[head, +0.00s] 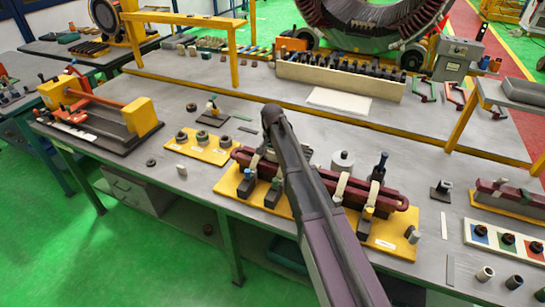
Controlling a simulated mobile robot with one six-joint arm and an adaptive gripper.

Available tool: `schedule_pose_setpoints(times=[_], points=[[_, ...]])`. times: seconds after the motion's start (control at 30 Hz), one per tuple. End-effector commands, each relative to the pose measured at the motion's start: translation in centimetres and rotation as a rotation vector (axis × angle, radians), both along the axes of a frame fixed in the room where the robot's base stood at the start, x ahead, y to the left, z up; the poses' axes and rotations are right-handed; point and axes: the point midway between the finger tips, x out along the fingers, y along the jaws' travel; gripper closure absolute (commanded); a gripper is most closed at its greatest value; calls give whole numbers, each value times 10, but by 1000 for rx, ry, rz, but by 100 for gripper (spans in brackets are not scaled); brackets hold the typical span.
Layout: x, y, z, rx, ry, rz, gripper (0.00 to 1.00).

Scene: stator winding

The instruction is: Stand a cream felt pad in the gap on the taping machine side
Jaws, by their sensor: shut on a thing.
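My arm crosses the middle of the head view and hides most of my gripper (265,150). Only a little grey of it shows left of the arm, over the left part of a dark red coil (310,178). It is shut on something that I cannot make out. The coil lies on dark blocks on a yellow fixture plate (228,183). Cream upright pieces show against the coil, one left of my arm (254,162) and one right of it (340,187). I cannot tell whether either is a felt pad. The gap is hidden or too small to make out.
A machine with yellow ends and a red bar (105,97) stands at the left. A yellow plate with dark rings (205,148) lies left of the coil. A white round part (343,160) stands behind it. A yellow rail (345,122) runs along the back, before a cream rack (340,78).

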Motion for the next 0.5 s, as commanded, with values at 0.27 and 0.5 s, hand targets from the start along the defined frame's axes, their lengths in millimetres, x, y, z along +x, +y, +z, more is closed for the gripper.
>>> schedule_pose_setpoints(times=[0.27, 0.5], points=[[0, 0, -13, 0, 0, 1, 63], [0, 1, -17, 0, 0, 1, 63]])
